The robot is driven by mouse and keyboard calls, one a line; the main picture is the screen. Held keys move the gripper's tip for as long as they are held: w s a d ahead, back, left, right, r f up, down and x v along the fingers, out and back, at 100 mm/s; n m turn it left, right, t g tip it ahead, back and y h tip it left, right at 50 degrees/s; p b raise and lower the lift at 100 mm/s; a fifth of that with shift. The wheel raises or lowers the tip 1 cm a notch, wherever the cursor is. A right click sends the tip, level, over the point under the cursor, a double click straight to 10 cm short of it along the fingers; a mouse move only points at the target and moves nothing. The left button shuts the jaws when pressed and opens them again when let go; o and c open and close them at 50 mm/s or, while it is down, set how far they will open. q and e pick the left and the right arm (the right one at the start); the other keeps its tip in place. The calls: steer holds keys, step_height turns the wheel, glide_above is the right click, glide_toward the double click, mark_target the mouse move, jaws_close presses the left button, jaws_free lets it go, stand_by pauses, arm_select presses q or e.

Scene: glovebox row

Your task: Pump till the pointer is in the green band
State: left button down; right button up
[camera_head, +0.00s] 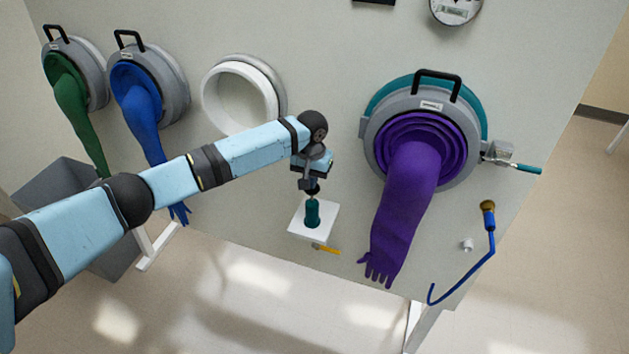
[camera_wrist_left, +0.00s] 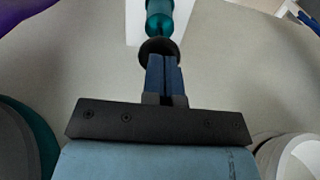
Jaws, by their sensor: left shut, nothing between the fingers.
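A round gauge (camera_head: 456,8) is on the wall at the top edge, partly cut off. Its pointer and any green band cannot be made out. A teal pump (camera_head: 312,212) with a black round top stands upright on a small white shelf (camera_head: 325,222) on the wall. My left gripper (camera_head: 309,184) is directly above the pump, pointing down, shut and empty. In the left wrist view its blue fingers (camera_wrist_left: 165,75) reach the pump's black top (camera_wrist_left: 158,48); whether they touch it I cannot tell. The teal body (camera_wrist_left: 160,18) shows beyond. My right gripper is not in view.
A purple glove (camera_head: 408,205) hangs from a ringed port right of the shelf. A white open port (camera_head: 238,97), a blue glove (camera_head: 140,110) and a green glove (camera_head: 72,105) are to the left. A blue hose (camera_head: 466,273) hangs lower right. A yellow-handled valve (camera_head: 326,249) sits under the shelf.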

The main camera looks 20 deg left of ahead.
arm_select(q)
step_height(320, 180, up, 10)
steer(key=b, duration=0.2)
steer(key=shift+w+a+f, duration=0.1)
steer(key=shift+w+f, duration=0.05)
stand_by(1.4)
stand_by(0.8)
